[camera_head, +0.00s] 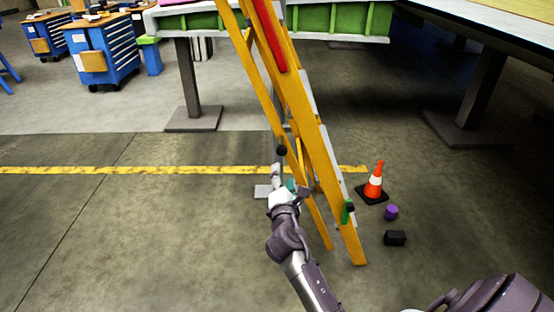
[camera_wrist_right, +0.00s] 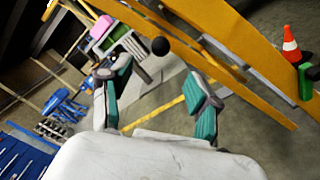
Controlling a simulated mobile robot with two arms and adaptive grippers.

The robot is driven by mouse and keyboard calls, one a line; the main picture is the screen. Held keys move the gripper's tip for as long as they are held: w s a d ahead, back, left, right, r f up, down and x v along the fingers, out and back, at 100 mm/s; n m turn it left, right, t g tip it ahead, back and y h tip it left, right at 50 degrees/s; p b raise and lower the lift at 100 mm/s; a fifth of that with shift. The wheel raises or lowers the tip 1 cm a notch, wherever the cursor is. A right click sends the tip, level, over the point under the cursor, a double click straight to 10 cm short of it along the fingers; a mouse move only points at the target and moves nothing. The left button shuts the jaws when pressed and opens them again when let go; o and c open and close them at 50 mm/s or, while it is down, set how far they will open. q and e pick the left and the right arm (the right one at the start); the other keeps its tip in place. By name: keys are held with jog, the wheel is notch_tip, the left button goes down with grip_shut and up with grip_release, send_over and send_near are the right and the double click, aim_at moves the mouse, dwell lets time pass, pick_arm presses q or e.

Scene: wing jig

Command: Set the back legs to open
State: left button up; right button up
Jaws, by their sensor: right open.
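A yellow stepladder (camera_head: 300,95) stands in the middle of the head view, tilted across the picture. A thinner yellow leg (camera_head: 262,92) runs to the left of the wider rail, close to it; I cannot tell for sure which legs are the back ones. A black ball-shaped knob (camera_head: 281,150) shows at the left leg, and also in the right wrist view (camera_wrist_right: 160,46). My right gripper (camera_head: 290,186) is open and empty, just below the knob. In the wrist view its teal-padded fingers (camera_wrist_right: 161,92) are apart, with the knob beyond them. My left gripper is out of view.
An orange cone (camera_head: 374,184), a purple cylinder (camera_head: 391,212) and a black box (camera_head: 395,238) stand on the floor right of the ladder. A green-sided platform (camera_head: 335,20) is behind, and blue tool cabinets (camera_head: 104,55) stand far left. The left floor is clear.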

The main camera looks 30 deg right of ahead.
aim_at(282, 153)
jog(key=b+x, duration=0.1)
jog(key=x, duration=1.1)
jog(key=shift+w+f+b, duration=0.15)
jog(key=shift+w+b, duration=0.05)
jog(key=shift+b, duration=0.2)
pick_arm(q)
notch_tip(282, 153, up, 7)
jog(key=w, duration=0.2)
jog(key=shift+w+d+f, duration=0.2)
pick_arm(e)
jog(key=shift+w+d, duration=0.3)
jog(key=shift+w, duration=0.2)
grip_shut()
